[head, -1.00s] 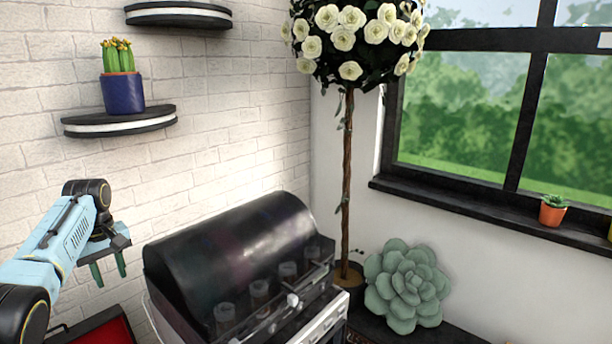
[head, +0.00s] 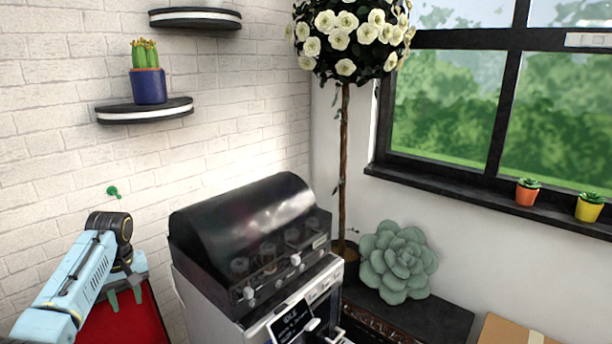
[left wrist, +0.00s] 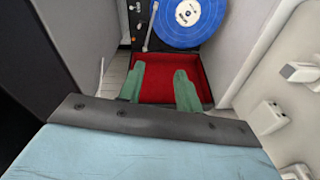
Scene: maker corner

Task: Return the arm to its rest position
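My left arm comes in from the lower left in the head view. Its gripper (head: 126,297) points down in front of a red surface, left of the grill. In the left wrist view the two green fingers of the left gripper (left wrist: 160,88) stand apart with nothing between them. Below them is a red-lined box (left wrist: 160,92) with a blue disc (left wrist: 188,20) beyond it. My right gripper is in none of the views.
A black-lidded grill (head: 245,225) stands right of my left arm. A shelf with a potted cactus (head: 148,84) is on the brick wall. A large succulent (head: 398,262) and a tree (head: 344,170) stand farther right. A cardboard box (head: 510,332) is at the lower right.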

